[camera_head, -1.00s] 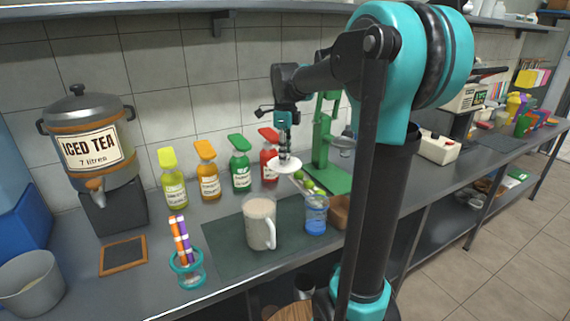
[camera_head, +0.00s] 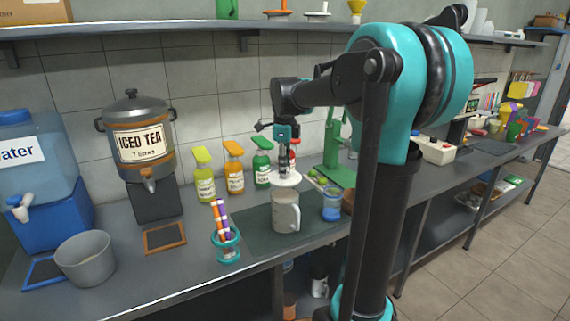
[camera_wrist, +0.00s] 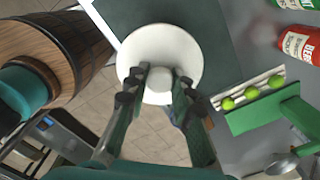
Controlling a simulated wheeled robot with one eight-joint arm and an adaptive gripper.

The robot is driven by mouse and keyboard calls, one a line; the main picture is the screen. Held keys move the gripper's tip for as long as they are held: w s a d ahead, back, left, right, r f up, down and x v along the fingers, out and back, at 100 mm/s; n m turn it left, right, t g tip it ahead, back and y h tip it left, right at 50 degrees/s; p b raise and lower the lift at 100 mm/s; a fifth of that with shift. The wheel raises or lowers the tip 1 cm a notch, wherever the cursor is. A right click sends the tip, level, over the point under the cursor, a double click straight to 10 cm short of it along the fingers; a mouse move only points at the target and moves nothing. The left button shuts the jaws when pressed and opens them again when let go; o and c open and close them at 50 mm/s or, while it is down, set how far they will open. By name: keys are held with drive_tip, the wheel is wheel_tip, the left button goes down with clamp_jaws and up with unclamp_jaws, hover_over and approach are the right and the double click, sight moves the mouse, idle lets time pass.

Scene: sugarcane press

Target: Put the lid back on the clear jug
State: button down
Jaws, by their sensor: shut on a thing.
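My gripper (camera_head: 283,168) is shut on the knob of the round white lid (camera_head: 284,180) and holds it roughly level. In the wrist view the fingertips (camera_wrist: 160,80) close on the knob and the lid (camera_wrist: 186,45) spreads around it. The clear jug (camera_head: 287,215), pale inside with a handle on its right, stands upright on the dark mat (camera_head: 252,238). The lid shows right at the jug's top and hides most of its mouth. I cannot tell whether lid and rim touch. The wrist view hides the jug behind the lid.
A blue-banded jar (camera_head: 331,205) stands close right of the jug. A teal-rimmed holder with markers (camera_head: 227,247) is at its left. Several syrup bottles (camera_head: 235,176) line the back, with a green press (camera_head: 334,160) to their right. An iced tea urn (camera_head: 140,135) stands left.

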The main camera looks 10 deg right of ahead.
drive_tip(key=shift+f, duration=2.2)
drive_tip(key=shift+f, duration=0.15)
idle(0.4)
drive_tip(key=c, duration=1.2)
unclamp_jaws()
drive_tip(key=o, duration=0.5)
drive_tip(key=shift+c, duration=0.2)
drive_tip(key=shift+r, duration=3.55)
